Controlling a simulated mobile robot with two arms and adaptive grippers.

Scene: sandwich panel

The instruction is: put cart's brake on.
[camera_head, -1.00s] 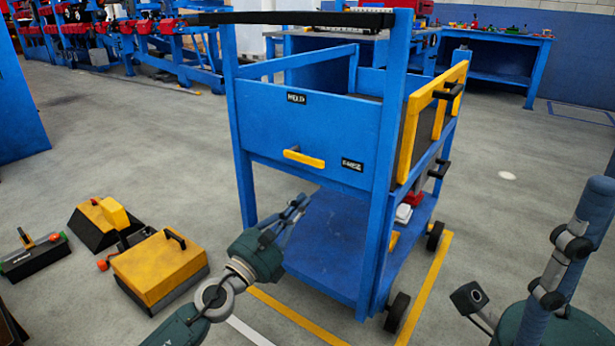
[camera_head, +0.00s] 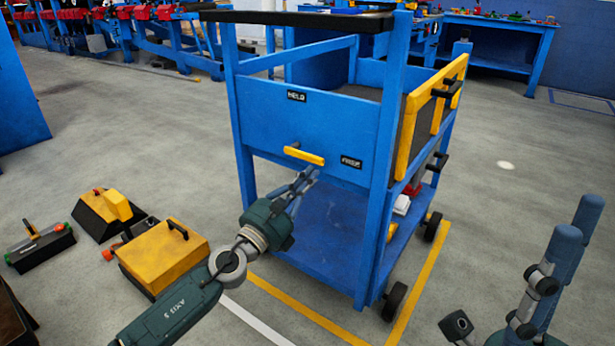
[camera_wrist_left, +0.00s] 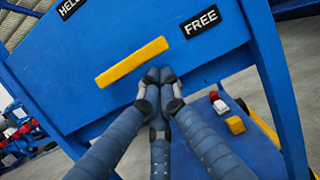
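The blue cart (camera_head: 270,120) stands with its end panel facing me. A yellow brake lever (camera_head: 304,156) is on that panel, its right end pointing towards the black FREE label (camera_head: 351,162). The HELD label (camera_head: 296,96) is above the lever. The lever also shows in the left wrist view (camera_wrist_left: 132,62), tilted up towards FREE (camera_wrist_left: 201,21). My left gripper (camera_head: 308,175) is just under the lever. In the wrist view its fingertips (camera_wrist_left: 158,75) are together and empty, at the lever's lower edge; I cannot tell if they touch it. My right gripper (camera_head: 573,232) is at the lower right, away from the cart.
Yellow-topped toolboxes (camera_head: 165,255) stand on the floor left of my left arm. The cart has a lower shelf (camera_head: 320,235) and black wheels (camera_head: 395,301). Yellow floor lines (camera_head: 420,280) run beside it. Workbenches (camera_head: 500,50) stand at the back. The floor to the right is clear.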

